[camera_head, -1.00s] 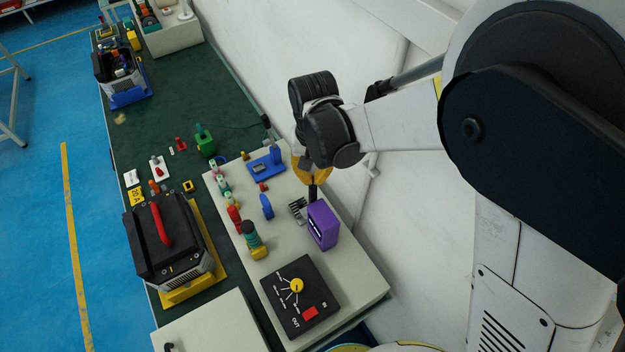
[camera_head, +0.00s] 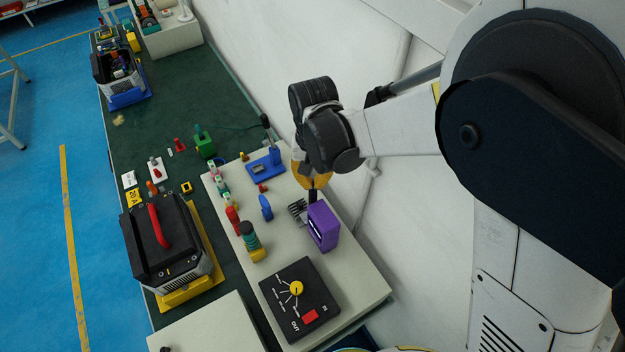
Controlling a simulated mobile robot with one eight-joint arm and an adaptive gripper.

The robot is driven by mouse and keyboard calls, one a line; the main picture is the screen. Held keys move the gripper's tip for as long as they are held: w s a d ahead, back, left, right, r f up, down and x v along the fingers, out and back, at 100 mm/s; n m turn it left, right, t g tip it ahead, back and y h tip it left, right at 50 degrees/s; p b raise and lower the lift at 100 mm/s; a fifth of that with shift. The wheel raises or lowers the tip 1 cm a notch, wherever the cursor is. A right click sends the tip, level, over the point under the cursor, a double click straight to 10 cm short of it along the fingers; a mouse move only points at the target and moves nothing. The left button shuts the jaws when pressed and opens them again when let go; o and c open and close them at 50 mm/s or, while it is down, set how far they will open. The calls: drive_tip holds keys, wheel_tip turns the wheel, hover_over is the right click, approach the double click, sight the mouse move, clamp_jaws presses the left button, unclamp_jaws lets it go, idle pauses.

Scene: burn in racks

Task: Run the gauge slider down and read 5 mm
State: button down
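Two things could be the gauge, and I cannot tell which: a purple upright block (camera_head: 325,232) with a pale marking on its face, and a blue stand (camera_head: 262,170) with a flat base, a small light patch and a short post. No slider or scale reading can be made out on either. My gripper (camera_head: 312,196) hangs over the pale bench block, its dark fingertips just behind the top of the purple block. I cannot tell whether they touch it. The yellow part of the gripper is partly hidden behind my black wrist, and the finger gap does not show.
A black dial box (camera_head: 303,312) with a yellow knob stands in front on the pale block (camera_head: 345,280). Grey fins (camera_head: 297,207), a blue upright piece (camera_head: 265,205) and a green-topped yellow part (camera_head: 251,240) stand near the gripper. A black case (camera_head: 160,240) is at left; the wall is at right.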

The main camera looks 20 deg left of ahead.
drive_tip(key=shift+f+b, duration=1.3)
drive_tip(key=shift+f, duration=0.15)
drive_tip(key=shift+r, duration=0.1)
drive_tip(key=shift+r+p, duration=2.85)
drive_tip(key=shift+r, duration=2.15)
drive_tip(key=shift+s+f, duration=0.1)
